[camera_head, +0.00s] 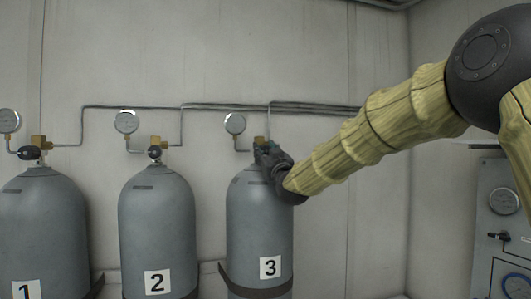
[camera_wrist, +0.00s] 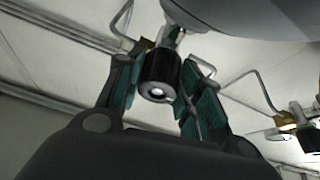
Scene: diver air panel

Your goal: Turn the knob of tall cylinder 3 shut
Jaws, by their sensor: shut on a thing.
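Tall cylinder 3 (camera_head: 255,230) is a grey bottle with a white "3" label, the rightmost of the cylinders in the head view. Its black knob (camera_wrist: 160,76) shows in the wrist view, with a pale round spot on its end, below a brass valve (camera_wrist: 147,45). My gripper (camera_head: 263,150) is at the top of cylinder 3 and hides the knob in the head view. In the wrist view my gripper (camera_wrist: 158,82) has one green-padded finger on each side of the knob and is shut on it. The knob's turn angle cannot be told.
Cylinders 2 (camera_head: 158,225) and 1 (camera_head: 40,225) stand to the left, with their own knobs and gauges. A round gauge (camera_head: 235,123) is close left of my gripper. Thin pipes (camera_head: 220,106) run along the wall. A panel (camera_head: 500,220) stands at the right.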

